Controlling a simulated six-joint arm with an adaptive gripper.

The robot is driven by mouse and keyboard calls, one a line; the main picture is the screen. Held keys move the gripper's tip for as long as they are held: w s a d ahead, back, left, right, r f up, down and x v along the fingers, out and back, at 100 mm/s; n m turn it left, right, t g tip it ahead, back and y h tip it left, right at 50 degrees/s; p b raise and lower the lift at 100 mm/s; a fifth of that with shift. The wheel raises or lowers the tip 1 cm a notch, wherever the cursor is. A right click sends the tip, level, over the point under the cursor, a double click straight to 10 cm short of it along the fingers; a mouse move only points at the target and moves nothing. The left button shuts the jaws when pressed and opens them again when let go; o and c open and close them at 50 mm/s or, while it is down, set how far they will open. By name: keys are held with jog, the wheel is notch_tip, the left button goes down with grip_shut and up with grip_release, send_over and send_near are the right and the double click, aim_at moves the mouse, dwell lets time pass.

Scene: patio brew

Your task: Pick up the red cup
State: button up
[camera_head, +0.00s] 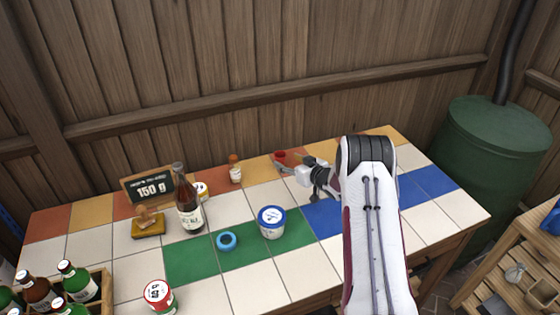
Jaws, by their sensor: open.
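The red cup (280,156) is a small red shape near the back edge of the tiled table (205,258). My gripper (282,165) is at the cup, with its fingers reaching left from my arm. The fingers are open and appear very close to the cup's near side. The lower part of the cup is hidden by the gripper, and I cannot tell whether they touch.
Left of the cup stand a small orange-capped bottle (235,170) and a dark bottle (188,205). A blue-lidded tub (271,222) and a blue ring (226,241) are nearer. A wooden wall (240,60) rises behind. White tiles at front centre are clear.

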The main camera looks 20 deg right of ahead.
aim_at(280, 160)
jog(key=shift+w, duration=0.2)
dwell(0.3)
jog(key=shift+x, duration=2.5)
jog(key=c, duration=0.9)
